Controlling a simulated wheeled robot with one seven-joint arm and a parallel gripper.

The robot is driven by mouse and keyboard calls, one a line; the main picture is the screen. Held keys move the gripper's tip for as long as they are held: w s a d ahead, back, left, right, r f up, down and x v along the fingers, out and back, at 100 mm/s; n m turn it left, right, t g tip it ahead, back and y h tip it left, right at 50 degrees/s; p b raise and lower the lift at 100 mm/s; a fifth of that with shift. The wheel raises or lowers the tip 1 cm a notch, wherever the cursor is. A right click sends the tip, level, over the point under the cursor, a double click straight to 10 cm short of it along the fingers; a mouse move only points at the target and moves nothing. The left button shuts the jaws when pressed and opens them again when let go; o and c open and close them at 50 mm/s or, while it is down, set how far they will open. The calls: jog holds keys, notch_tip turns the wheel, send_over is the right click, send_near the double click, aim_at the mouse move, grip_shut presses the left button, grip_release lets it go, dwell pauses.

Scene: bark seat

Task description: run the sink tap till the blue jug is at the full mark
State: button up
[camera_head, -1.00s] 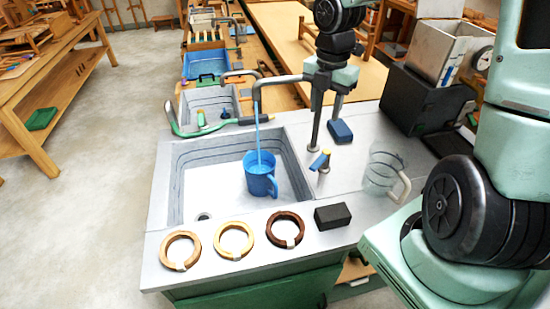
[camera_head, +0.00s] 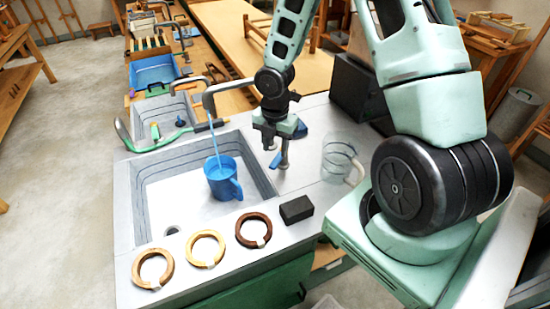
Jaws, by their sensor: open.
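The blue jug (camera_head: 222,181) stands upright on the sink floor (camera_head: 172,205), its handle to the right. A stream of blue water (camera_head: 215,142) falls from the tap spout (camera_head: 222,88) into it. The water level and full mark cannot be made out from here. My gripper (camera_head: 276,158) is open, pointing down at the sink's right rim, right at the tap's blue-ended lever (camera_head: 275,161). It hides most of the lever and the tap's post. I cannot tell whether the fingers touch the lever.
A clear jug (camera_head: 338,158) with a pale handle stands right of my gripper. A black block (camera_head: 296,209) and three brown rings, one being the dark ring (camera_head: 253,230), lie along the front edge. A blue sponge (camera_head: 300,128) is partly hidden behind the gripper.

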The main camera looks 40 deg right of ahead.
aim_at(275, 162)
jog(key=shift+f, duration=2.35)
grip_shut()
